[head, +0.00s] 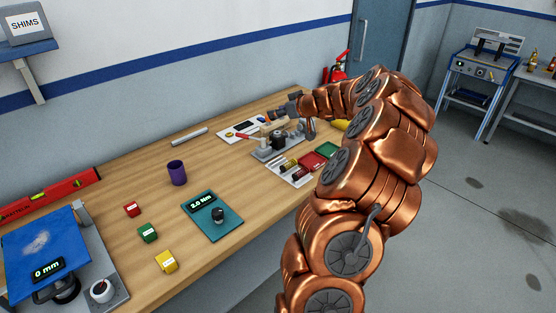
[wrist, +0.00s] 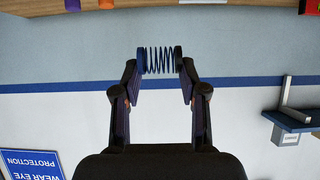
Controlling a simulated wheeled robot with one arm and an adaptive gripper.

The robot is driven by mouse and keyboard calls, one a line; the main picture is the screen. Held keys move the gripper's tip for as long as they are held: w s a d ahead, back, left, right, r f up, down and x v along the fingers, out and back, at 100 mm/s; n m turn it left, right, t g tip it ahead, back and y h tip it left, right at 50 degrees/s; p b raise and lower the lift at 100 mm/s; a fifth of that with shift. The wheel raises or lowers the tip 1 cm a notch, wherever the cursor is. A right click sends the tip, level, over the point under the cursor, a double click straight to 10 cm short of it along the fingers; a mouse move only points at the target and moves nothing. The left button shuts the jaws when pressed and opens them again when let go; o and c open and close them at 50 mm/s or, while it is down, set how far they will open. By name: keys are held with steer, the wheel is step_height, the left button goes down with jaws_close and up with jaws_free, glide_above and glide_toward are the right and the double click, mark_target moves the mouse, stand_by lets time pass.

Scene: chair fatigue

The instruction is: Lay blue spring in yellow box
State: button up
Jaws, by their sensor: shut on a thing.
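A dark blue spring (wrist: 159,60) lies across between the fingertips of my gripper (wrist: 160,64) in the wrist view, pinched at its two ends. In the head view my gripper (head: 284,106) is over the far part of the workbench, and the spring is too small to make out there. A small yellow block (head: 166,261) sits at the near left of the bench. A yellow thing (head: 341,125) shows at the far right beside my arm, partly hidden by it. I cannot tell which of these is the yellow box.
A metal fixture (head: 279,143) stands on the bench under my arm. A red tray (head: 312,160) and a green tray (head: 327,149) lie to its right. A purple cup (head: 177,172), a teal gauge pad (head: 211,215) and a blue-topped device (head: 45,243) stand further left.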

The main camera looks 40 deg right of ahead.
steer(key=b, duration=0.2)
glide_above(279, 162)
step_height(279, 162, down, 13)
steer(key=shift+f, duration=0.1)
steer(key=shift+f+b, duration=0.75)
steer(key=shift+f, duration=1.3)
steer(key=shift+f, duration=0.1)
steer(key=o, duration=1)
steer(key=shift+p, duration=0.9)
